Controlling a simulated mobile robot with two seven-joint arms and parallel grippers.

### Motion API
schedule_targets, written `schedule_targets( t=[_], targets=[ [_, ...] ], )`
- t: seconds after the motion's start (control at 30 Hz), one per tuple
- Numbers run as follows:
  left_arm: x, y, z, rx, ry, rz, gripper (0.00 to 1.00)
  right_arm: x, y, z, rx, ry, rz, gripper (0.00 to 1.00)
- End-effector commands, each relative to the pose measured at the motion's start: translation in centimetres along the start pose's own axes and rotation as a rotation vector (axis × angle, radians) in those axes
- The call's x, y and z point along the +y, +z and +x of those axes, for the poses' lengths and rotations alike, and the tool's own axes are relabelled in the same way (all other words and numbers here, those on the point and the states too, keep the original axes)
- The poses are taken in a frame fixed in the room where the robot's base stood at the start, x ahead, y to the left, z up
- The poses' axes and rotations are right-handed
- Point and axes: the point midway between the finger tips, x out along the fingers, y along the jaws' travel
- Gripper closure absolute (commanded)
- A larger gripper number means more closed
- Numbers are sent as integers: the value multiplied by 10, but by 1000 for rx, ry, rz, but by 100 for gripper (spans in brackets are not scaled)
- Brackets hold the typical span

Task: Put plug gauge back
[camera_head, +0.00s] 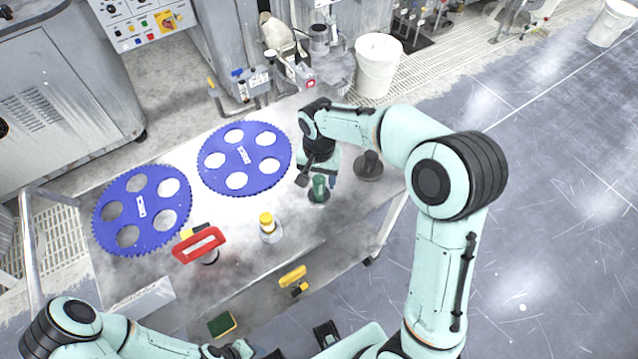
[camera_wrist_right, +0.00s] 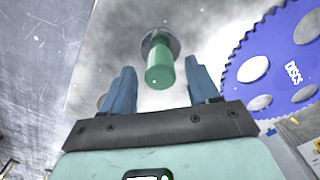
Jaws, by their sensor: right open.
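A green cylinder (camera_head: 319,184), which looks like the plug gauge's handle, stands upright on a round dark base (camera_head: 319,198) near the table's right side. In the right wrist view the green cylinder (camera_wrist_right: 159,68) stands out from a round grey disc (camera_wrist_right: 161,40). My right gripper (camera_head: 318,176) is just above and beside it. In the right wrist view its two blue-grey fingers (camera_wrist_right: 159,85) are apart, with the green cylinder showing between them and no visible grip. My left gripper (camera_head: 236,349) is partly visible at the bottom edge; its fingers are unclear.
Two blue toothed discs (camera_head: 244,159) (camera_head: 142,209) lie on the grey table (camera_head: 235,270). A dark round piece with a knob (camera_head: 368,166) stands right of the gauge. A yellow-capped bottle (camera_head: 268,226) and a red-framed item (camera_head: 199,245) stand nearer. A white bucket (camera_head: 378,66) is behind.

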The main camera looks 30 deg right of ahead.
Motion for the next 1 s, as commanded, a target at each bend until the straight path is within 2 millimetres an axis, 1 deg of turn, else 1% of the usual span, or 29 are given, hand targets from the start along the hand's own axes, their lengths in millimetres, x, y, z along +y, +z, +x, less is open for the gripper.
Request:
schedule_targets(
  t=[0.03, 0.2, 0.3, 0.4, 0.53, 1.0],
  targets=[
    [1, -1, -3, 2, 1, 1, 57, -1, -1, -14, 4, -5, 0, 40],
    [3, -3, -7, 4, 1, 2, 57, -1, -1, -49, 4, -4, -1, 40],
    [4, -3, -9, 6, 2, 2, 57, 0, -1, -62, 2, -2, 0, 40],
    [5, -4, -10, 6, 2, 2, 57, 0, 0, -71, 1, -1, 0, 40],
    [5, -4, -11, 7, 2, 2, 57, 0, 0, -75, 0, 1, 0, 40],
    [5, -4, -10, 6, 2, 2, 57, 0, 0, -75, 0, 1, 0, 40]
  ],
)
